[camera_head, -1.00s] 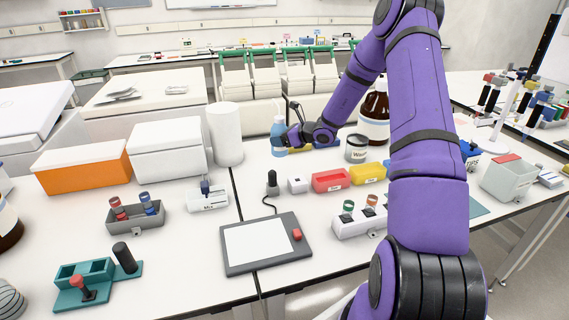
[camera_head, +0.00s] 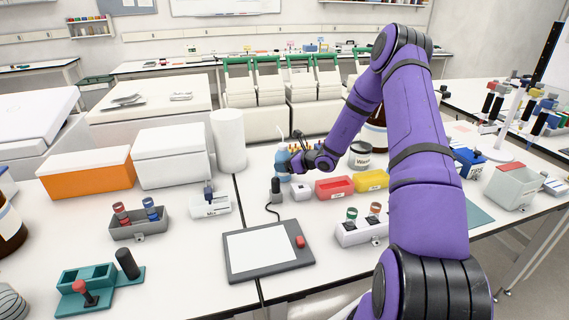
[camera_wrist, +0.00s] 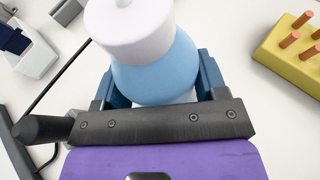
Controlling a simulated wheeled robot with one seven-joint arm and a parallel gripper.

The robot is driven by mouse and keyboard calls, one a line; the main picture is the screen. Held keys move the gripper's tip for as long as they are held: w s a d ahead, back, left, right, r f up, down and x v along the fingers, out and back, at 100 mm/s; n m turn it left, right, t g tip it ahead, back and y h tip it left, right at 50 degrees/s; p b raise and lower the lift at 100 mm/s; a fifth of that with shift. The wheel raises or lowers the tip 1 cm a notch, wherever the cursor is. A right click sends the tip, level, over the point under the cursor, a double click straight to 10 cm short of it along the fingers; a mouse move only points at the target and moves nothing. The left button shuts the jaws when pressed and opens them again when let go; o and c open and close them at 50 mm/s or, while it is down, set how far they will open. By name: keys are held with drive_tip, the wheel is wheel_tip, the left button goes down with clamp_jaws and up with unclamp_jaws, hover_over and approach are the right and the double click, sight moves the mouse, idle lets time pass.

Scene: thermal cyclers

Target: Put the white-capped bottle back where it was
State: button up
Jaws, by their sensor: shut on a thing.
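The white-capped bottle has a light blue body (camera_wrist: 155,72) and a rounded white cap (camera_wrist: 132,28) in the wrist view. My gripper (camera_wrist: 155,88) is shut on the blue body, with a blue finger on each side of it. In the head view the bottle (camera_head: 283,160) shows small at the left end of my purple arm, and my gripper (camera_head: 293,162) partly covers it. The bottle looks about upright. I cannot tell whether its base touches the bench.
A white paper roll (camera_head: 228,142) stands left of the bottle. A small white block (camera_head: 300,192), a red bin (camera_head: 335,187), a yellow bin (camera_head: 372,180) and a white labelled jar (camera_head: 361,155) are close by. A grey-framed pad (camera_head: 268,246) lies in front.

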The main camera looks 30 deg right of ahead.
drive_tip(key=o, duration=0.7)
drive_tip(key=shift+c, duration=0.2)
drive_tip(key=shift+r, duration=0.1)
drive_tip(key=v, duration=1.2)
drive_tip(key=s+a+r+n+g+y, duration=0.1)
drive_tip(key=s+a+r+n+g, duration=0.35)
drive_tip(key=a+r+n, duration=0.45)
drive_tip(key=s+a+r+n+g, duration=0.3)
drive_tip(key=s+a+r+n, duration=0.35)
drive_tip(key=a+r, duration=0.55)
drive_tip(key=s+a+r+n+h, duration=0.1)
drive_tip(key=s+r+n+h, duration=0.2)
drive_tip(key=s, duration=0.9)
drive_tip(key=s+a+r+n+h, duration=0.2)
drive_tip(key=s+r+n+h, duration=0.2)
drive_tip(key=s+r+n, duration=0.3)
drive_tip(key=s+n+t, duration=0.1)
drive_tip(key=s+n, duration=0.3)
drive_tip(key=s, duration=0.1)
drive_tip(key=shift+r+n+h, duration=0.2)
drive_tip(key=shift+n+h, duration=0.1)
drive_tip(key=shift+n, duration=0.05)
